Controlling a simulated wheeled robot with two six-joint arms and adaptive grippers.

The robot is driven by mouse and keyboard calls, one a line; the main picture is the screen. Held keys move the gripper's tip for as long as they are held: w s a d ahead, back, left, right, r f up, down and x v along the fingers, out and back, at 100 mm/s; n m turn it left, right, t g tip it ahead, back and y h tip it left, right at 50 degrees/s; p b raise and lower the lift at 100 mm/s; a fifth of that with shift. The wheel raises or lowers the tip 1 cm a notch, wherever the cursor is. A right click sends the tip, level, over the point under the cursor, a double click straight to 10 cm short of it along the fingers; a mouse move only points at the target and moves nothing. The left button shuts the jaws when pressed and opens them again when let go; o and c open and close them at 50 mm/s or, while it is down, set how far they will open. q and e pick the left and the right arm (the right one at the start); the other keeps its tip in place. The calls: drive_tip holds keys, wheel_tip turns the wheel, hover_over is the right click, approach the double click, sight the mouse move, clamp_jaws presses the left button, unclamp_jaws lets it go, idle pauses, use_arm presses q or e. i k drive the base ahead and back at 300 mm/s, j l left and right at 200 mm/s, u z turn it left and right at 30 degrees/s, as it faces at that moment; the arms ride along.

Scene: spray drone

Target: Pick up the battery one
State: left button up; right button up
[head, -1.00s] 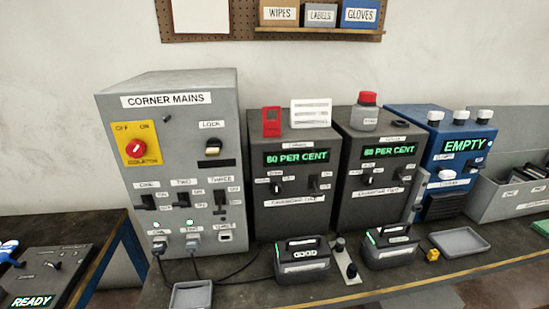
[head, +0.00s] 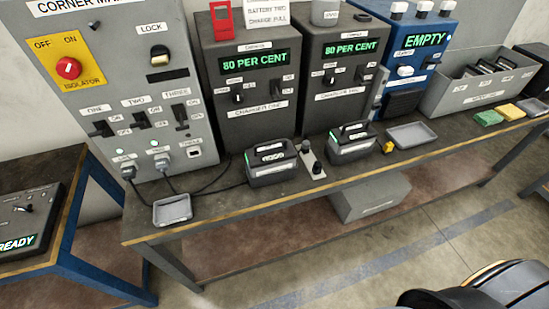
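Two dark grey batteries with top handles and pale labels stand upright on the workbench in the head view. The left battery (head: 271,172) is in front of charger one (head: 256,110), and the right battery (head: 351,150) is in front of charger two (head: 337,94). The labels on the batteries are too small to read, so I cannot tell by label which is battery one. Both charger displays read 80 PER CENT. Neither of my grippers is in view, and nothing holds either battery.
A switch strip (head: 313,160) lies between the batteries. Small grey trays (head: 173,210) (head: 411,135) lie at each side. A yellow item (head: 388,147) is right of the right battery. Open floor lies before the workbench (head: 225,203).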

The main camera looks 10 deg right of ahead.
sight(273, 156)
drive_tip(key=k+l+u, duration=0.1)
drive_tip(key=l+u, duration=0.3)
drive_tip(key=k+l+u, duration=0.15)
drive_tip(key=l+u, duration=0.25)
drive_tip(key=k+l+u, duration=0.2)
drive_tip(key=l+u, duration=0.2)
